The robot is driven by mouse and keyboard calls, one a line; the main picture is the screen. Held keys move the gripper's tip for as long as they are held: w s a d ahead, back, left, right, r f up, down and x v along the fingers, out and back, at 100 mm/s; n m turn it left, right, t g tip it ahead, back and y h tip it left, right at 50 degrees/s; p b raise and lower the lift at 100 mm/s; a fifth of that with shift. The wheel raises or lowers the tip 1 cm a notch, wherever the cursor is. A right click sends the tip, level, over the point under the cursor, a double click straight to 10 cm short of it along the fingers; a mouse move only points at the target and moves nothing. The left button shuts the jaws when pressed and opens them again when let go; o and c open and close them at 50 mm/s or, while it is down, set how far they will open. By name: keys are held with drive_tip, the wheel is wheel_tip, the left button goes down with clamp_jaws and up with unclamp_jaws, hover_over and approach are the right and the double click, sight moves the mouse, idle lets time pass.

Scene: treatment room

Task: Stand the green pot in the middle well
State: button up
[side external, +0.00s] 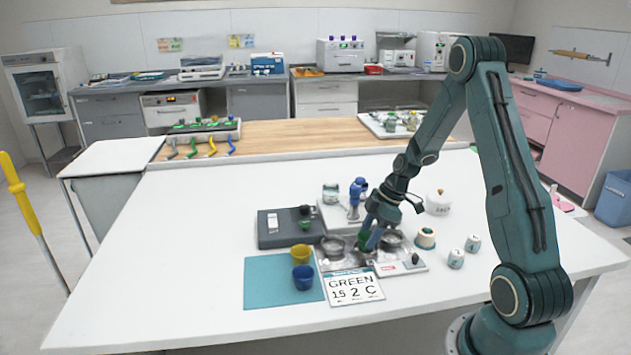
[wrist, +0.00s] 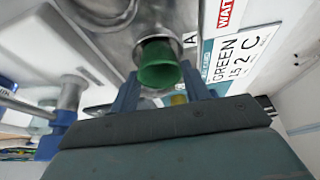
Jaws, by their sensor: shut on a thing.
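The green pot (wrist: 157,66) is between the two blue fingers of my gripper (wrist: 165,92), which is shut on it. In the side view the green pot (side external: 363,241) is partly hidden by my gripper (side external: 370,238). It is over the middle of the metal well plate (side external: 346,262), between the left well (side external: 333,246) and the right well (side external: 392,239). In the wrist view its far end meets a round metal opening; I cannot tell how deep it sits. The middle well is mostly hidden in the side view.
A yellow pot (side external: 301,254) and a blue pot (side external: 303,278) stand on a teal mat (side external: 265,282). A card (side external: 354,288) reading GREEN 15 2 C lies in front of the plate. A dark grey device (side external: 278,229) stands left, white jars (side external: 456,259) right. The table's front left is clear.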

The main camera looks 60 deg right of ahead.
drive_tip(key=shift+f, duration=0.3)
drive_tip(key=o, duration=0.7)
drive_tip(key=shift+c, duration=0.2)
drive_tip(key=v, duration=1.1)
idle(0.8)
drive_tip(key=shift+w+a, duration=0.1)
idle(0.3)
